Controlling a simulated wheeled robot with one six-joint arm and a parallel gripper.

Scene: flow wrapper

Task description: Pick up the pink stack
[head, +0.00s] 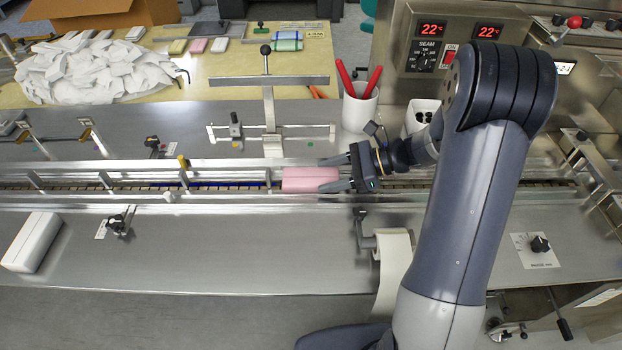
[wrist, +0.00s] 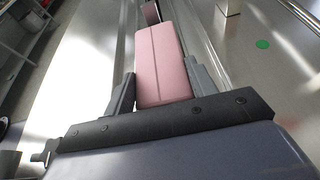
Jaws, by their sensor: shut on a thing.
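The pink stack (head: 303,179) is a long pink block lying in the channel of the conveyor in the head view. My gripper (head: 333,174) reaches in from the right, with one finger on the far side and one on the near side of its right end. In the wrist view the pink stack (wrist: 162,62) lies lengthwise between the two fingers of my gripper (wrist: 159,83), which is shut on it. The stack's near end sits close to the palm. I cannot tell whether its underside touches the conveyor.
Metal rails (head: 220,198) run along both sides of the channel. A crossbar on a post (head: 268,110) stands behind the stack. A white block (head: 32,242) lies at front left. A paper roll (head: 393,247) hangs in front.

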